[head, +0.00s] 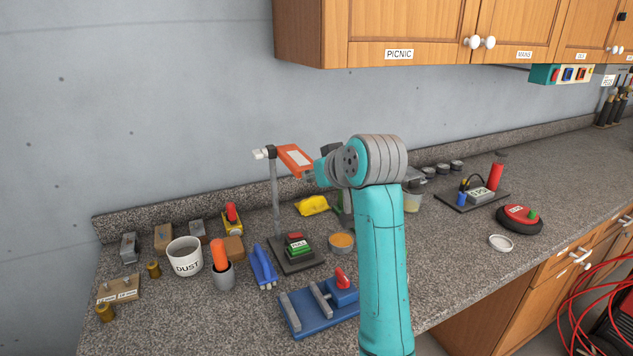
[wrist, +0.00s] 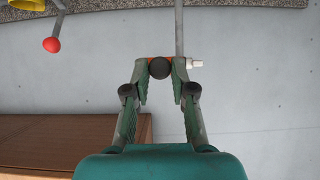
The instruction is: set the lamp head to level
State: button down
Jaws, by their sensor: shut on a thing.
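The lamp head (head: 296,158) is orange with a pale panel and sits at the top of a grey post (head: 276,205). It slopes down to the right from a dark joint (head: 270,152) with a white knob (head: 260,154) on its left. My gripper (wrist: 160,70) is shut on a dark round end of the lamp head, with a little orange (wrist: 150,59) showing behind the fingers. In the head view my arm and wrist partly hide the fingers and that end. The post (wrist: 179,28) and white knob (wrist: 195,64) also show in the wrist view.
A dark base with a green box (head: 298,246) stands under the lamp. A blue fixture (head: 318,308), an orange-filled bowl (head: 341,242) and a yellow object (head: 312,205) lie nearby. Wall cabinets (head: 400,28) hang above at the right.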

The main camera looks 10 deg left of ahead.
jog(key=shift+r, duration=0.15)
jog(key=c, duration=1)
grip_release()
jog(key=v, duration=1.2)
jog(key=shift+r, duration=0.1)
